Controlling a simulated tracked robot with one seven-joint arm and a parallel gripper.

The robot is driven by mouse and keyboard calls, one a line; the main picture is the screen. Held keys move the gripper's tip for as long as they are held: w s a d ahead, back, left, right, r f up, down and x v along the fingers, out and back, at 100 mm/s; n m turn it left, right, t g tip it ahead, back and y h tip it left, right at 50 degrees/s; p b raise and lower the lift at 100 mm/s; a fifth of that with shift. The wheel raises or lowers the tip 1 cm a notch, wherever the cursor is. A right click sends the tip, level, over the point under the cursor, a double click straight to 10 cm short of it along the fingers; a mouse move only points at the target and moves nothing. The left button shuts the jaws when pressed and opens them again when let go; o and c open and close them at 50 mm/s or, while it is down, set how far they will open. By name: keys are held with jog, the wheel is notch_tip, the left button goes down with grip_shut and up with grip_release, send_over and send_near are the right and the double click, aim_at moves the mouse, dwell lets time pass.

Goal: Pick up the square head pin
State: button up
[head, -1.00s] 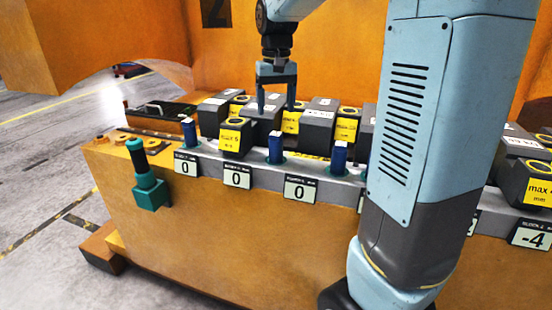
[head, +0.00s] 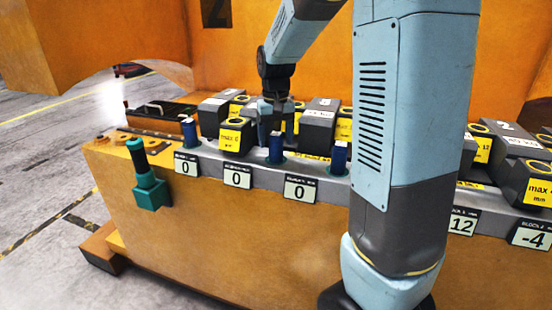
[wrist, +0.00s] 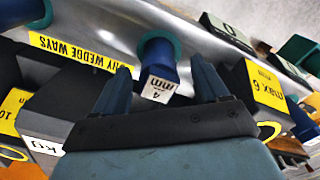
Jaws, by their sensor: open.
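A blue square head pin (head: 276,150) stands upright in a teal collar on the grey rail, the middle one of three visible in the head view. In the wrist view the pin (wrist: 162,66) shows a white square top marked "4 mm". My gripper (head: 277,124) is just behind and above this pin in the head view. In the wrist view my gripper (wrist: 161,70) is open, with one finger on each side of the pin's head and visible gaps. Nothing is held. Whether the fingertips reach below the top is unclear.
Other blue pins stand at left (head: 190,133) and right (head: 340,158). Dark weight blocks with yellow labels, such as the "max 6" block (wrist: 262,88), crowd close to my fingers.

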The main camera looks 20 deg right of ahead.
aim_at(276, 148)
jog(key=shift+f, duration=2)
jog(key=shift+w, duration=0.1)
grip_shut()
